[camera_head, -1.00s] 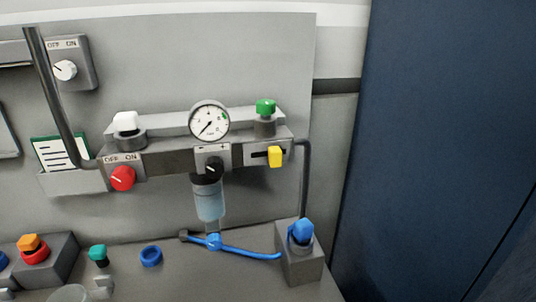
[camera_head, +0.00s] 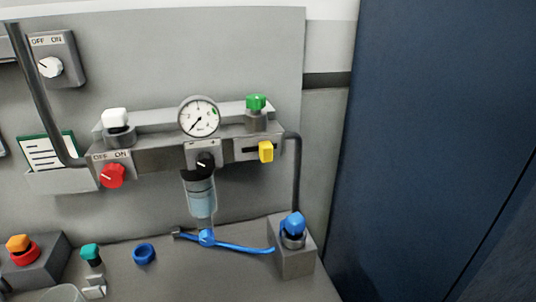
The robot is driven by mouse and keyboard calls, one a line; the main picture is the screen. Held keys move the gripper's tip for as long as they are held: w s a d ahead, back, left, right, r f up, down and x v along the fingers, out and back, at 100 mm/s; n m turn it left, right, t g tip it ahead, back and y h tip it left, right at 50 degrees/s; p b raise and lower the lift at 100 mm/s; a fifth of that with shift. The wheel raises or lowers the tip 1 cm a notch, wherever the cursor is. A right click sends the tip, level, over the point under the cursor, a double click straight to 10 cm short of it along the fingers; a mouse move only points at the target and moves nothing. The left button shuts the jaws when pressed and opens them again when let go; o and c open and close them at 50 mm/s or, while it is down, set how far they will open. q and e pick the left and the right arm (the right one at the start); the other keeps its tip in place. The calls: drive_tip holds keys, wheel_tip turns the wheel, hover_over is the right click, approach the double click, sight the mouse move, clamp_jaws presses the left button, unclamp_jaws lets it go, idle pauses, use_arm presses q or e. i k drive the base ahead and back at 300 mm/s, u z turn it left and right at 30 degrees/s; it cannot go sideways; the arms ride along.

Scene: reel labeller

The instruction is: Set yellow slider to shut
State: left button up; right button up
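The yellow slider (camera_head: 266,151) sits at the right end of a dark horizontal slot in a light plate (camera_head: 242,155) on the right part of the grey manifold. Any marks on the plate are too small to read. Neither of my grippers shows in the head view, so nothing is seen touching the slider.
Around the slider are a green knob (camera_head: 256,104), a round gauge (camera_head: 199,117), a black knob (camera_head: 205,161) and a dark pipe (camera_head: 298,180). A red knob (camera_head: 112,175) is at left. A blue-capped block (camera_head: 293,255) and blue hose (camera_head: 240,247) are below. A dark blue panel (camera_head: 430,130) fills the right.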

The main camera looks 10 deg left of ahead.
sight(266, 147)
drive_tip(key=k, duration=1.3)
drive_tip(key=z, duration=0.6)
drive_tip(key=i, duration=1.45)
drive_tip(key=u, duration=0.9)
